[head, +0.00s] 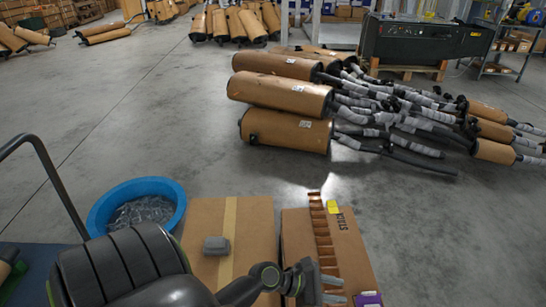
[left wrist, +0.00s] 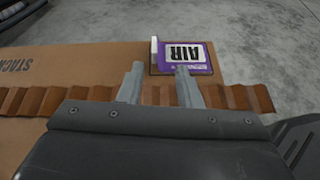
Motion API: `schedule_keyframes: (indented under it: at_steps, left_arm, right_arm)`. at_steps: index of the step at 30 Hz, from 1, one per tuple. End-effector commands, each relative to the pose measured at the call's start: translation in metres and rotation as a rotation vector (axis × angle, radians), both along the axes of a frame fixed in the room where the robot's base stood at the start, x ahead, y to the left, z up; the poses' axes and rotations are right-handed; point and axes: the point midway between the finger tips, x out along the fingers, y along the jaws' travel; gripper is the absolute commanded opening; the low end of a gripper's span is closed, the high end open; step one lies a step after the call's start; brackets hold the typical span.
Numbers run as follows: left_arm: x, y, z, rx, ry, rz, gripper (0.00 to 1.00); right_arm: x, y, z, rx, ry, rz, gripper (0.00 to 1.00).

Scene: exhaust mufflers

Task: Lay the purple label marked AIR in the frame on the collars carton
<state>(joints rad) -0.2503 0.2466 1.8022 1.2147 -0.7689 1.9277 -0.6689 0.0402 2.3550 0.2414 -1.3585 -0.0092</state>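A purple label (left wrist: 201,66) with a white panel reading AIR lies at the edge of a brown carton (left wrist: 75,60) printed STACK. A white upright strip stands at its left edge; I cannot tell whether a frame is under it. In the head view, the label (head: 368,298) is at the near right corner of this carton (head: 356,245). My left gripper (left wrist: 160,67) is open and empty, its fingers pointing toward the label, one tip overlapping its near edge in the picture. In the head view, the gripper (head: 332,285) is just left of the label. My right gripper is not in view.
A taped carton (head: 258,230) with a grey block (head: 216,245) stands to the left, then a blue tub (head: 171,190). Wrapped mufflers (head: 285,95) lie beyond.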

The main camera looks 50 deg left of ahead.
Motion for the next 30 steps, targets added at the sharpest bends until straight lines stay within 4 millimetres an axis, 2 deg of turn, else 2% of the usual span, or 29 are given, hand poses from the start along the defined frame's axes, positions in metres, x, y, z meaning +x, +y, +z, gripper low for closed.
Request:
schedule_keyframes:
  at_steps: [5,9,18,24,30]
  left_arm:
    - [-0.036,-0.011,-0.008,0.327,-0.136,-0.206,0.31]
    - [-0.071,-0.015,-0.015,0.658,-0.269,-0.440,0.31]
    - [-0.140,-0.003,-0.020,1.259,-0.483,-0.994,0.31]
    - [-0.181,0.016,-0.014,1.529,-0.562,-1.385,0.31]
    - [-0.202,0.029,-0.008,1.634,-0.591,-1.619,0.31]
  right_arm:
    - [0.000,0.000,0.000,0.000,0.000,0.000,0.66]
    - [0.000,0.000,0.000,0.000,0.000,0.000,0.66]
    - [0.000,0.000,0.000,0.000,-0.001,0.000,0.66]
    - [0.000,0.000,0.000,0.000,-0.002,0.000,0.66]
    - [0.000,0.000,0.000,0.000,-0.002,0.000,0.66]
